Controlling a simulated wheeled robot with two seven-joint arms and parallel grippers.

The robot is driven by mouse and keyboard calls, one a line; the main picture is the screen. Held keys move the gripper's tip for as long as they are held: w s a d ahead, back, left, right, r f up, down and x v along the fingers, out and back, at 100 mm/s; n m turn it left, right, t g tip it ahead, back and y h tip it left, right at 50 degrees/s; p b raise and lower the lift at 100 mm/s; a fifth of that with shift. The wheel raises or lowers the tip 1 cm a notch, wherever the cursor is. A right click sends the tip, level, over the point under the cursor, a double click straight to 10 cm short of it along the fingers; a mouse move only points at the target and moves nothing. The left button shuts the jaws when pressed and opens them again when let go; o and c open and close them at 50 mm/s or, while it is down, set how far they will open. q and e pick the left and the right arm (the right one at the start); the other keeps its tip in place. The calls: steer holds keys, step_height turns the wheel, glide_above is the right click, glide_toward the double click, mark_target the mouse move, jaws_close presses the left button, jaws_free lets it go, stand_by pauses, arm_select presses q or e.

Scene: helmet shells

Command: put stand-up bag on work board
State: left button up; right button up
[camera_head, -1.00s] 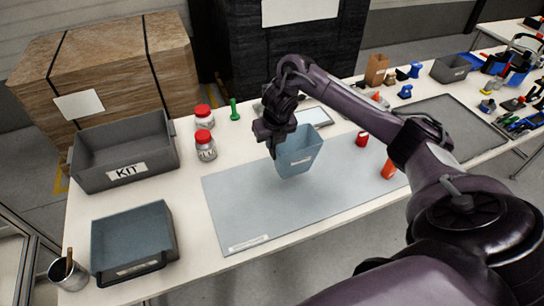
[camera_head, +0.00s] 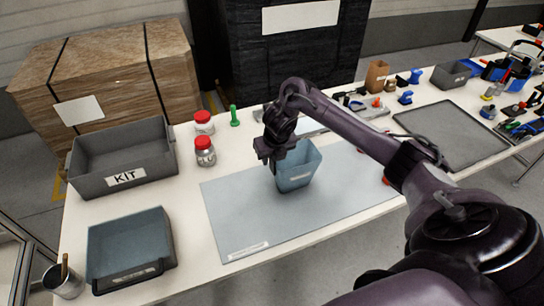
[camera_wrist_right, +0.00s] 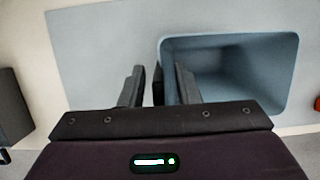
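The stand-up bag (camera_head: 297,174) is a light blue, open-topped, tapered container with a pale label. It stands upright on the grey-blue work board (camera_head: 235,215), near its far edge. In the right wrist view the bag (camera_wrist_right: 270,75) opens towards the camera and looks empty. My right gripper (camera_head: 275,166) is at the bag's left rim. In the wrist view its fingers (camera_wrist_right: 160,88) straddle the rim, one outside and one inside, with gaps between them, so it looks open. My left gripper is not in view.
A grey KIT bin (camera_head: 122,182) and a blue-grey tray (camera_head: 130,245) stand at the left. Two red-lidded jars (camera_head: 205,151) and a green piece (camera_head: 234,117) are behind the board. My right arm hides part of the board's right side.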

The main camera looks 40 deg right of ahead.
steer(key=shift+r, duration=0.1)
steer(key=shift+r, duration=0.3)
steer(key=p+v, duration=0.6)
steer(key=v, duration=0.5)
steer(key=shift+s+r, duration=0.25)
